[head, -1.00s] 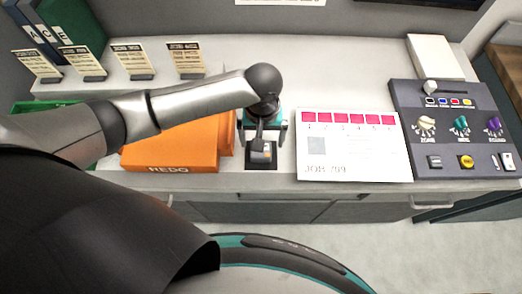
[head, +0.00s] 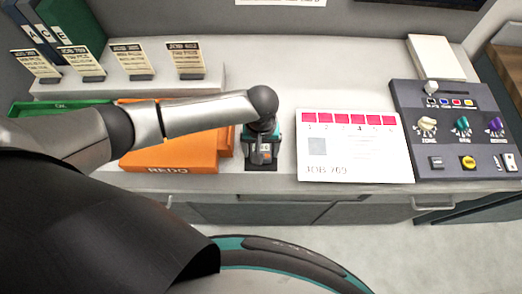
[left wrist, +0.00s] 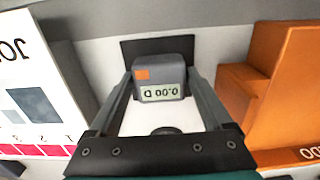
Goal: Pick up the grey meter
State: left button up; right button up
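The grey meter (head: 264,151) is at the front of the counter, on a small dark pad (head: 262,166). In the left wrist view the meter (left wrist: 160,92) shows an orange square and a small display. My left gripper (head: 262,140) is above and around it, pointing down. In the left wrist view its open fingers (left wrist: 162,85) stand one on each side of the meter, tips close to its sides; I see no clear grip. My right gripper is not in view.
An orange REDO tray (head: 170,158) is just left of the meter, with a green tray (head: 60,106) behind my arm. A JOB 709 card (head: 355,160) lies to the right, then a dark control panel (head: 455,125). Small cards stand on a raised shelf at the back.

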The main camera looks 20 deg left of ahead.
pick_arm(q)
jog(key=c, duration=1.1)
jog(key=shift+r, duration=0.1)
